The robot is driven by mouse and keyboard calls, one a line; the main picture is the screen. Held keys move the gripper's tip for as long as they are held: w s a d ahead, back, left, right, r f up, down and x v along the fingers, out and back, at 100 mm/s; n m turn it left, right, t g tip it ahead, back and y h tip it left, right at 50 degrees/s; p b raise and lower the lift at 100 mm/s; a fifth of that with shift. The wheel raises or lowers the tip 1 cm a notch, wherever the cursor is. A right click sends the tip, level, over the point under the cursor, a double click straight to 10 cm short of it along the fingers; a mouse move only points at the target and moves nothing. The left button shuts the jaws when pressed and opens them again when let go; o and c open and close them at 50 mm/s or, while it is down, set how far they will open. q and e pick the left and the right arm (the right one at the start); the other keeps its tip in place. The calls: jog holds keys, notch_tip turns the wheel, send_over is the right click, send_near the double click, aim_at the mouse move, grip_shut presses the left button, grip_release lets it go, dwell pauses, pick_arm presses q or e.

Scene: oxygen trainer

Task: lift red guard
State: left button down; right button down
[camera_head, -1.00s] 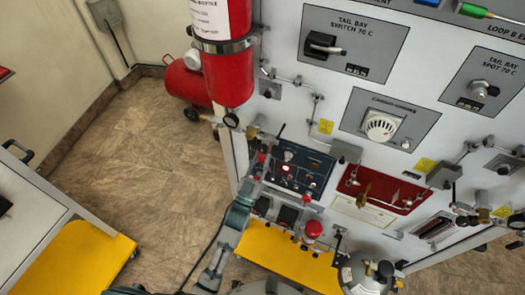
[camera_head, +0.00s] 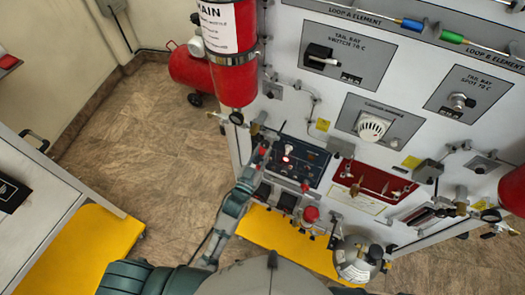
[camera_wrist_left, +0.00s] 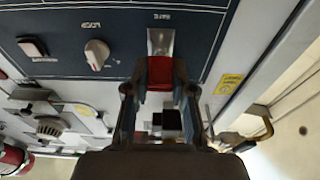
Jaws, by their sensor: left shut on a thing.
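The red guard (camera_wrist_left: 160,72) is a small red cover at the edge of a dark blue switch panel (camera_wrist_left: 125,45), below a silvery metal plate. In the left wrist view the two dark fingers of my left gripper (camera_wrist_left: 160,88) stand on either side of the guard and are shut on it. In the head view my left arm reaches up to the left edge of the dark blue panel (camera_head: 313,160), and my left gripper (camera_head: 257,160) is there. The guard's exact tilt is hard to tell. My right gripper is not in view.
A red cylinder (camera_head: 232,80) hangs above the panel. Right of the panel is a red plate (camera_head: 372,182) with brass fittings. A yellow platform (camera_head: 270,228) and a grey round vessel (camera_head: 352,262) lie below. A white cart (camera_head: 40,190) stands at left, with open floor between.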

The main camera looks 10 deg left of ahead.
pick_arm(q)
jog(key=shift+r, duration=0.2)
jog(key=c, duration=1)
grip_release()
jog(key=shift+w+f, duration=0.1)
jog(key=shift+s+a+f, duration=0.1)
jog(key=shift+s+f, duration=0.1)
jog(key=shift+s, duration=0.25)
jog(key=v, duration=1.1)
jog(key=shift+f, duration=0.1)
